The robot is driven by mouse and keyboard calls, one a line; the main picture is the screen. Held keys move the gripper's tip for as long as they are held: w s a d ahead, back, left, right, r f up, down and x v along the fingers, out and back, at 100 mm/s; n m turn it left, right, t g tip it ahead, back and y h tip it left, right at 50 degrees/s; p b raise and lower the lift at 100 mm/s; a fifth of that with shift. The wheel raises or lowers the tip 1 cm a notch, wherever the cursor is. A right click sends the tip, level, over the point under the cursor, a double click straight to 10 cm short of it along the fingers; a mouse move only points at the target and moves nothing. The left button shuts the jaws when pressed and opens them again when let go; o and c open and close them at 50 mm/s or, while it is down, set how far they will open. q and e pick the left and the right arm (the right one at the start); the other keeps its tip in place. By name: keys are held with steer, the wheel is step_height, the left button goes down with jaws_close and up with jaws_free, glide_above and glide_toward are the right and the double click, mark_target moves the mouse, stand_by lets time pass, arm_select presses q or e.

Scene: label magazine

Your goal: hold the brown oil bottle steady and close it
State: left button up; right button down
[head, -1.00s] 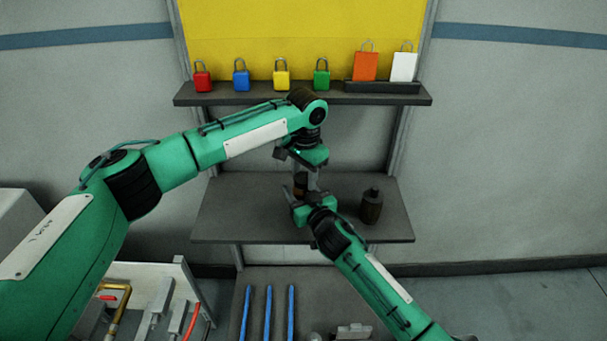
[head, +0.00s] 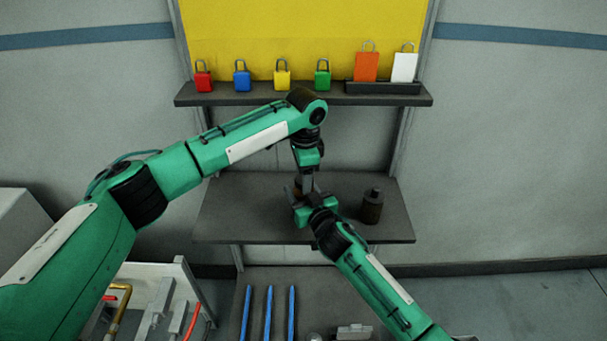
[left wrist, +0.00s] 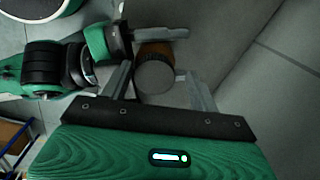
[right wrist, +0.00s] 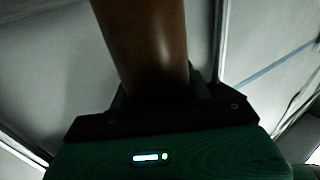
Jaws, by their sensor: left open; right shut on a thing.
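The brown oil bottle (right wrist: 148,45) is between the fingers of my right gripper (right wrist: 155,92), which is shut on its body. In the head view the bottle (head: 298,187) is mostly hidden by my grippers. In the left wrist view its round grey cap (left wrist: 155,77) sits at the top of the brown body (left wrist: 155,48). My left gripper (left wrist: 158,70) is open above it, one finger on each side of the cap, with gaps showing. I cannot tell how tight the cap is. In the head view my left gripper (head: 307,182) points down, just above my right gripper (head: 298,197).
A second dark bottle (head: 371,208) stands on the shelf (head: 240,215) to the right. Several padlocks (head: 282,80) and two tags (head: 366,67) line the upper shelf (head: 215,99). Blue rods (head: 268,312) lie on the lower surface. The shelf's left part is clear.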

arm_select(q)
steer(key=shift+s+d, duration=0.1)
steer(key=shift+d, duration=0.1)
arm_select(e)
steer(key=shift+r, duration=0.1)
arm_select(q)
steer(key=shift+r, duration=0.3)
steer(key=shift+s+r, duration=0.1)
steer(key=shift+r, duration=1.85)
steer(key=shift+c, duration=0.4)
step_height(320, 180, up, 2)
steer(key=n, duration=0.5)
steer(key=shift+n, duration=0.3)
steer(key=n, duration=0.1)
steer(key=r+n, duration=0.1)
steer(key=n, duration=0.3)
steer(key=shift+s+r, duration=0.1)
steer(key=shift+r, duration=0.25)
